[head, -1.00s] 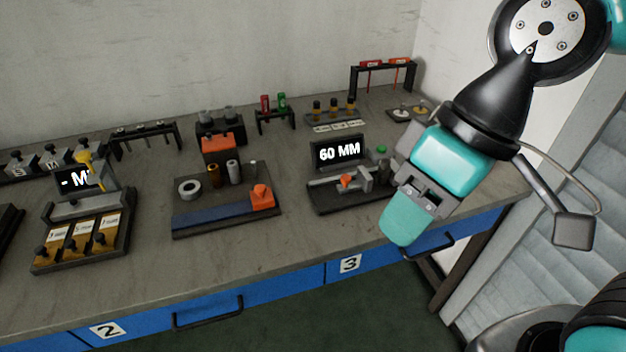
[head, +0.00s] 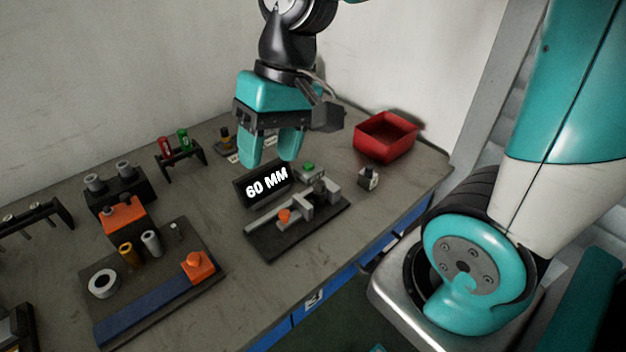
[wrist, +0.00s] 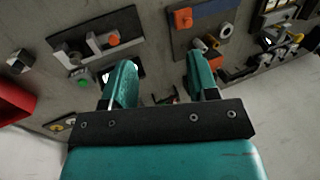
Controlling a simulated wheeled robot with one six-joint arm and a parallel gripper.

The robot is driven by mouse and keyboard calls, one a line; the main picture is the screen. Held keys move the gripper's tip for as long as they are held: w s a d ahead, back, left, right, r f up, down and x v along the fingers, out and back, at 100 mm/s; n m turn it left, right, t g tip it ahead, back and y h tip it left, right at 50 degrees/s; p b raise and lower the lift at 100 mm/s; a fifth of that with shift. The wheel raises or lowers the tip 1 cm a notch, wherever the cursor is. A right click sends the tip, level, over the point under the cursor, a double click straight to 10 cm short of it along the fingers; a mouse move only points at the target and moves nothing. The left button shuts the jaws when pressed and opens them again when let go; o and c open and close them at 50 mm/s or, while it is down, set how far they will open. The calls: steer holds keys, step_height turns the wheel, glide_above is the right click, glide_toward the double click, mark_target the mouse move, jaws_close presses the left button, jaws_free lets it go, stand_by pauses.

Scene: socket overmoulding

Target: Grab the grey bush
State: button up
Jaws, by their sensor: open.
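My gripper (head: 268,158) is open and empty, its two teal fingers pointing down above the 60 MM display; it also shows in the wrist view (wrist: 160,68). In the head view two grey bush-like cylinders stand on a black holder at the left, one on its left side (head: 95,182) and one on its right (head: 123,168). I cannot tell which of these is the grey bush. All are left of my gripper and apart from it.
The measuring fixture with the 60 MM display (head: 267,185) lies below my gripper. A red bin (head: 386,136) stands at the right. A small rack (head: 180,157) holds red and green pieces. The table (head: 235,290) is bare toward the front edge.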

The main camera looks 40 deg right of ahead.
steer(key=w+d+m+p, duration=0.3)
steer(key=w+d+m, duration=0.45)
steer(key=d, duration=0.25)
steer(key=m+p, duration=0.2)
steer(key=m, duration=0.6)
glide_toward(321, 182)
steer(key=f+p, duration=0.2)
steer(key=f, duration=0.1)
steer(key=shift+w+g+y, duration=0.2)
steer(key=shift+g+y, duration=0.1)
steer(key=shift+g, duration=0.1)
steer(key=p+x, duration=0.1)
steer(key=x, duration=0.1)
steer(key=p+x, duration=0.1)
steer(key=x, duration=0.2)
steer(key=shift+a, duration=0.4)
steer(key=shift+a+f+p, duration=0.15)
steer(key=shift+f+p, duration=0.15)
steer(key=shift+f, duration=0.25)
jaws_close()
